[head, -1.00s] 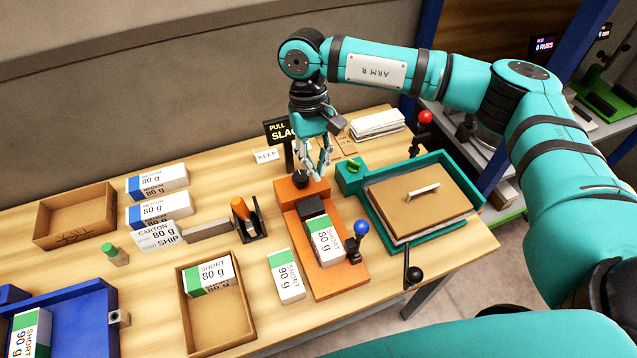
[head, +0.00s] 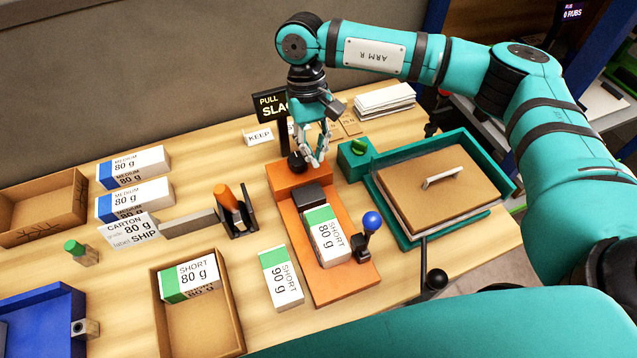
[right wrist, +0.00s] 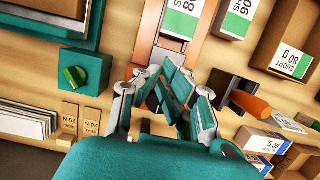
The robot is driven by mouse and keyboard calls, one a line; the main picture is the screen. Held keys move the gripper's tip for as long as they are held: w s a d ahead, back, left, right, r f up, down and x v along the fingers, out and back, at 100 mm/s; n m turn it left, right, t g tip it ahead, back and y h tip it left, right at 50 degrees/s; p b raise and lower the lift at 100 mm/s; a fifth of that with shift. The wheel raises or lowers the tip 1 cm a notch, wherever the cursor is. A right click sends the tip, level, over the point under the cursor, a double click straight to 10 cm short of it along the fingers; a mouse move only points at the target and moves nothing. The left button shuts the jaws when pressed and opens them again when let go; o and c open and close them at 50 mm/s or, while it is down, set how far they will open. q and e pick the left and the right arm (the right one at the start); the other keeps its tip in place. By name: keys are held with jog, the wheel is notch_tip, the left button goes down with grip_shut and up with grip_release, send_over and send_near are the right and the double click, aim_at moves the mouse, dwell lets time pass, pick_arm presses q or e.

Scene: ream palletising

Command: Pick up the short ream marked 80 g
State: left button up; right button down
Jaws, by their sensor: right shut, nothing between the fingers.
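A short ream marked 80 g (head: 328,238), white with a green end, lies on the orange fixture (head: 335,285) against a black block. Its edge also shows at the top of the right wrist view (right wrist: 183,18). Another short ream marked 80 g (head: 188,275) lies in the open cardboard carton (head: 238,335). A short ream marked 90 g (head: 281,277) lies on the table left of the fixture. My right gripper (head: 317,162) points down over the fixture's back end, near its black knob (head: 297,160). It is shut and empty, apart from the reams. My left gripper is out of view.
A blue-knobbed lever (head: 371,222) stands at the fixture's right side. A teal tray (head: 470,228) with a handled brown board is to the right. An orange-handled tool (head: 228,198) stands upright at left. Two medium 80 g reams (head: 140,200) lie farther left, beside a carton label card (head: 130,231).

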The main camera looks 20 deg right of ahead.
aim_at(321, 199)
jog(key=p+x, duration=0.2)
jog(key=x, duration=0.1)
jog(key=shift+s+f, duration=0.2)
jog(key=p+x, duration=0.2)
jog(key=x, duration=0.3)
jog(key=shift+f, duration=0.1)
jog(key=shift+s+f, duration=0.1)
jog(key=shift+f, duration=0.35)
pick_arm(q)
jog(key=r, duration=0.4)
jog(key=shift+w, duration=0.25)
pick_arm(e)
jog(key=shift+f, duration=0.1)
